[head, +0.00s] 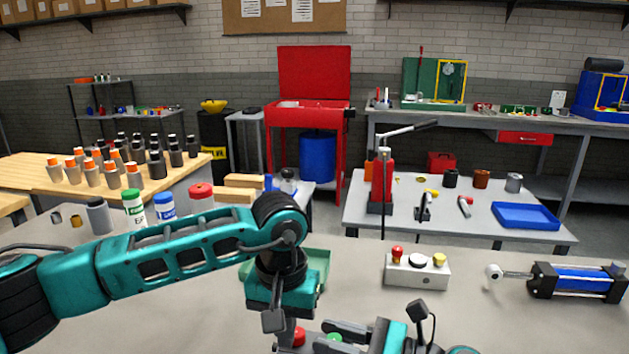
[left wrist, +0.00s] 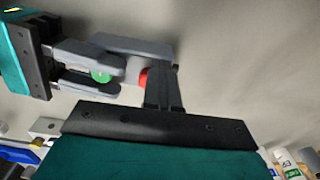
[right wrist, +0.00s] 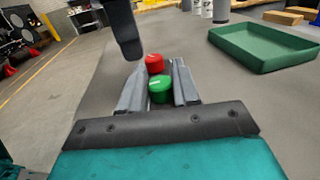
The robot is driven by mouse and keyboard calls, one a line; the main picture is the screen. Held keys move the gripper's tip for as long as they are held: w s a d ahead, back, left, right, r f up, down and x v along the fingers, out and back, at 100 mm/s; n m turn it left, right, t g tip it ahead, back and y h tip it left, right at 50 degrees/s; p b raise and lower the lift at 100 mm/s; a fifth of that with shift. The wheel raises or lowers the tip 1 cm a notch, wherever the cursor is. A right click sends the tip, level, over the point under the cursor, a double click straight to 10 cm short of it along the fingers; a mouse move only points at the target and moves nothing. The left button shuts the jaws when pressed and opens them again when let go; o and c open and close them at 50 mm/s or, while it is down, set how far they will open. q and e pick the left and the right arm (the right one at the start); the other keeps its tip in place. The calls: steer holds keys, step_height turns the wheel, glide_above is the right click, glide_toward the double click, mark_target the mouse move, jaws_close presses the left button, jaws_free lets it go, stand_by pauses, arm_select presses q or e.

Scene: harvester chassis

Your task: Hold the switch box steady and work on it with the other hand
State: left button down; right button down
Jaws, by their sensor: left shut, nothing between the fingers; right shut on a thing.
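The switch box shows mainly as a red button (head: 298,337) and a green button (head: 334,338) at the bottom of the head view; its body is mostly hidden by my grippers. In the right wrist view the red button (right wrist: 154,63) lies beyond the green button (right wrist: 160,88). My right gripper (right wrist: 158,80) is shut on the box, with a finger on each side of the buttons. My left gripper (left wrist: 163,105) points down, shut and empty, with its tips close beside the red button (left wrist: 144,78). I cannot tell whether they touch it.
A green tray (right wrist: 265,45) lies behind my left gripper. Bottles (head: 134,208) stand at the left.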

mark_target(303, 343)
arm_select(q)
steer(key=shift+a+f, duration=0.15)
steer(key=shift+f, duration=0.5)
steer(key=shift+s+d, duration=0.2)
steer(key=shift+d, duration=0.05)
steer(key=shift+s+d, duration=0.25)
steer(key=shift+d, duration=0.85)
steer(key=shift+s, duration=0.25)
steer(key=shift+s+d, duration=0.1)
steer(key=shift+s, duration=0.1)
step_height(303, 343, up, 6)
steer(key=shift+w+a+r, duration=0.2)
steer(key=shift+w, duration=0.1)
